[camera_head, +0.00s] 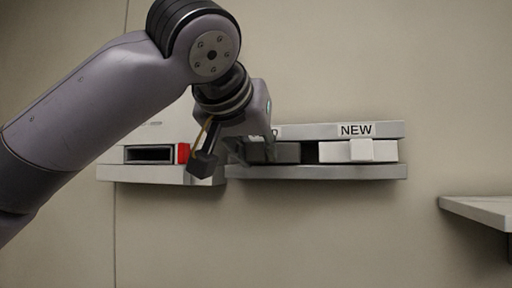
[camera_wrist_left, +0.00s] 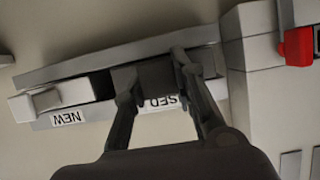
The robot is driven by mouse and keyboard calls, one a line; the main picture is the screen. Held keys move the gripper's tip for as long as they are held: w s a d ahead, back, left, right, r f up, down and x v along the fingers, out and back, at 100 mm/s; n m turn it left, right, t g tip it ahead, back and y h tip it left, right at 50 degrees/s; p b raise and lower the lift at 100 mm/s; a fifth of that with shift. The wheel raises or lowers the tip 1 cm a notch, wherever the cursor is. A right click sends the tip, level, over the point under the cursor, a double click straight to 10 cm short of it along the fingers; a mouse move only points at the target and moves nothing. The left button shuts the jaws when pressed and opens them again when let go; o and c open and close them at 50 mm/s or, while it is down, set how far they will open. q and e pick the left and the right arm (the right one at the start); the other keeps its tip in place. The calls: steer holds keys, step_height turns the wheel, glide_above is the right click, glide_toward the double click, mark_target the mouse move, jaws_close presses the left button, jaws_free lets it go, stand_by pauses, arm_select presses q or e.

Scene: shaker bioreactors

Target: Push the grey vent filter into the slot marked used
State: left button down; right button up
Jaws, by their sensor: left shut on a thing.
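The dark grey vent filter (camera_head: 286,152) sits in the left bay of the two-slot rack (camera_head: 325,172) on the wall. In the left wrist view, which is turned over, the grey filter (camera_wrist_left: 156,74) lies between the fingers of my left gripper (camera_wrist_left: 152,70). My left gripper (camera_head: 245,150) is shut on this filter at the rack's front. The USED label (camera_wrist_left: 165,102) by that bay is partly covered by a finger. How deep the filter sits is hard to tell. My right gripper is not in view.
A white filter (camera_head: 372,150) fills the bay under the NEW label (camera_head: 356,130), with a dark gap beside it. A pale box with a dark opening and a red part (camera_head: 183,153) is left of the rack. A shelf (camera_head: 482,210) juts in at the right.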

arm_select(q)
steer(key=shift+w, duration=0.15)
steer(key=c, duration=1.2)
jaws_free()
steer(key=shift+c, duration=0.2)
steer(key=v, duration=1.2)
steer(key=shift+r, duration=0.1)
